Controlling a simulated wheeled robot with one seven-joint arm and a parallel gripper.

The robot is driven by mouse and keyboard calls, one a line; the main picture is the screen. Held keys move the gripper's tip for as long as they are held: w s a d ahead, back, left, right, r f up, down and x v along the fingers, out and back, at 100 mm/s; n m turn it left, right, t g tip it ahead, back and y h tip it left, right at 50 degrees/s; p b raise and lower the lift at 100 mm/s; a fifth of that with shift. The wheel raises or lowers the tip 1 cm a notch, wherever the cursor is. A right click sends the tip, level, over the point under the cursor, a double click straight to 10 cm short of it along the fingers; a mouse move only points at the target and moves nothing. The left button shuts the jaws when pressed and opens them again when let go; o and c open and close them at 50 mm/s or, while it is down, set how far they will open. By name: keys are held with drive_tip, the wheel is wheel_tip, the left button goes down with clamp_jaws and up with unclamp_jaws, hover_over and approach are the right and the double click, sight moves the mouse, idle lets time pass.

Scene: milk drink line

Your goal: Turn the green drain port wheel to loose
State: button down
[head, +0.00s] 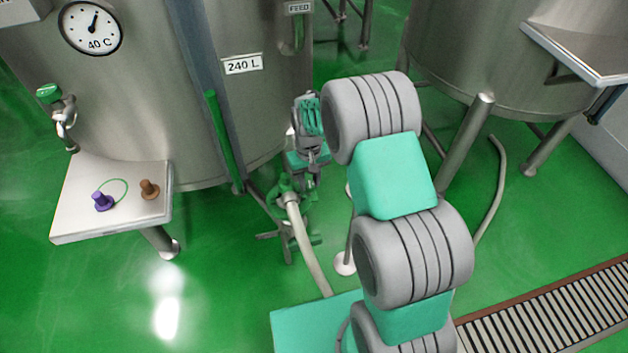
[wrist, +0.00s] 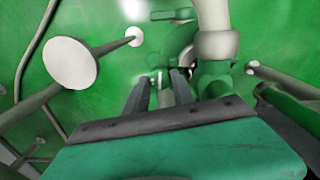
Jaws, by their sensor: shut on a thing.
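The green drain port (head: 287,187) sits low by the 240 L tank, with a pale hose (head: 305,240) running down from it. It also shows in the wrist view as a green fitting (wrist: 214,82) under a pale hose end (wrist: 217,43). My gripper (wrist: 160,88) reaches down beside the fitting, its two dark fingers close around a small green and pale part, the drain port wheel (wrist: 160,80). Most of the wheel is hidden by the fingers, so its turn position cannot be told. In the head view my gripper (head: 298,180) is beside the port, fingertips mostly hidden.
The steel tank (head: 240,110) stands close behind the port. A side table (head: 75,220) with a purple and a brown knob piece is at left. A second tank (head: 480,60) is at right. Tank legs with round feet (wrist: 70,63) stand near my gripper. A floor grate (head: 540,310) lies at lower right.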

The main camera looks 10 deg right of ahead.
sight(310, 185)
drive_tip(key=n, duration=0.3)
drive_tip(key=shift+s+a+f+n, duration=0.1)
drive_tip(key=shift+s+f+n, duration=0.1)
drive_tip(key=shift+n, duration=0.2)
drive_tip(key=shift+n+b, duration=0.3)
drive_tip(key=shift+n, duration=1.5)
drive_tip(key=c, duration=1.1)
unclamp_jaws()
drive_tip(key=shift+w+r, duration=0.1)
drive_tip(key=shift+o, duration=0.2)
drive_tip(key=shift+r, duration=0.2)
wheel_tip(310, 185, up, 7)
drive_tip(key=shift+r, duration=0.2)
